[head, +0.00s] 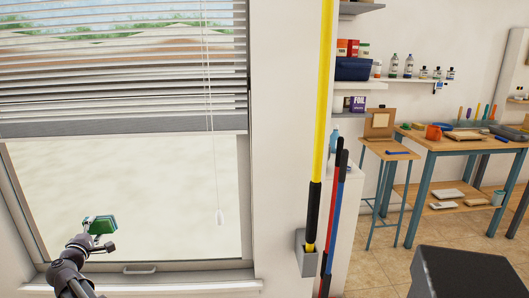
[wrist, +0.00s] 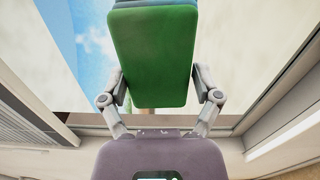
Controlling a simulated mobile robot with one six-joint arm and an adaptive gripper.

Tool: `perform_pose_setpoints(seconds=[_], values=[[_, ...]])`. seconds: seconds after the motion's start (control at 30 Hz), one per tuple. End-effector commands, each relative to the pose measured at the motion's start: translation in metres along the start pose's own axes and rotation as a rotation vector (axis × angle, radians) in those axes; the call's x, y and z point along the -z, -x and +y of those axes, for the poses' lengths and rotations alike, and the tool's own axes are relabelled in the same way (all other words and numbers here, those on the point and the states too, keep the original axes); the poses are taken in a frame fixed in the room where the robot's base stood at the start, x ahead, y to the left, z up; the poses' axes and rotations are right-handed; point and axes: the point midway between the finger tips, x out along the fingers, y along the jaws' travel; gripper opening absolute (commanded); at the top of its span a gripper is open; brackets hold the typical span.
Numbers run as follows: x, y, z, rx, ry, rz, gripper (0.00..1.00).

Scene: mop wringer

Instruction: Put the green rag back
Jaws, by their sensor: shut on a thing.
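The green rag (head: 102,225) is a folded green block with a blue-grey layer along its far edge. In the head view it is at the lower left, in front of the window pane. In the wrist view the green rag (wrist: 152,60) fills the upper middle, between the fingers. My gripper (head: 97,234) is shut on it and holds it up near the glass; my gripper (wrist: 155,85) has one finger on each side. I cannot tell whether the rag touches the pane.
The window sill (head: 185,283) runs below the arm, and blinds (head: 120,65) cover the upper window. A yellow pole (head: 322,90) and red and blue poles stand right of the window. Further right are a wooden table (head: 465,143), a stool (head: 388,151) and loaded wall shelves.

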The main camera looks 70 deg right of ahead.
Motion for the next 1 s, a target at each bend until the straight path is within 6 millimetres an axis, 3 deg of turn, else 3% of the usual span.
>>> perform_pose_setpoints(seconds=[0.03,1.0], values=[[-0.001,0.000,0.018,0.000,0.000,0.000,0.28],[-0.013,0.000,0.173,0.000,0.000,0.000,0.28]])
